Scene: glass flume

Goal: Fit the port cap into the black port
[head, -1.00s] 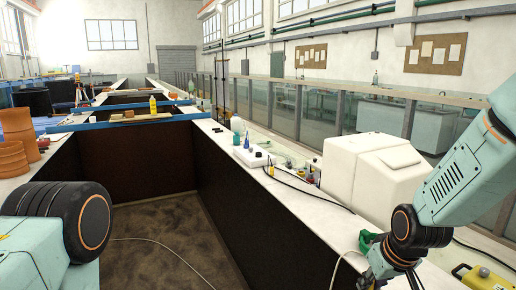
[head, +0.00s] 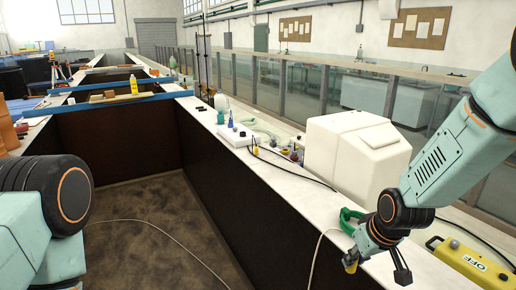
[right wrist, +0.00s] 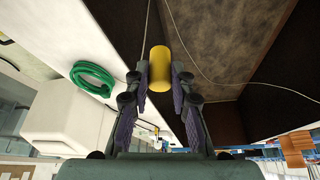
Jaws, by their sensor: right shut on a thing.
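A yellow cylinder (right wrist: 159,68), which I take to be the port cap, is between the two fingertips of my right gripper (right wrist: 160,76) in the right wrist view. The gripper is shut on it. In the head view the right gripper (head: 375,262) hangs above the near white ledge, with the yellow cylinder (head: 351,266) at its tip. A white block (head: 232,139) farther along the ledge has small dark parts on top; I cannot tell whether one is the black port. My left gripper is out of view.
A green coil (head: 349,219) lies on the ledge close to the right gripper. A large white housing (head: 345,150) stands behind it. A yellow case marked OFF (head: 470,264) is at the lower right. Cables cross the ledge (head: 290,178). Dark open basins lie left of it.

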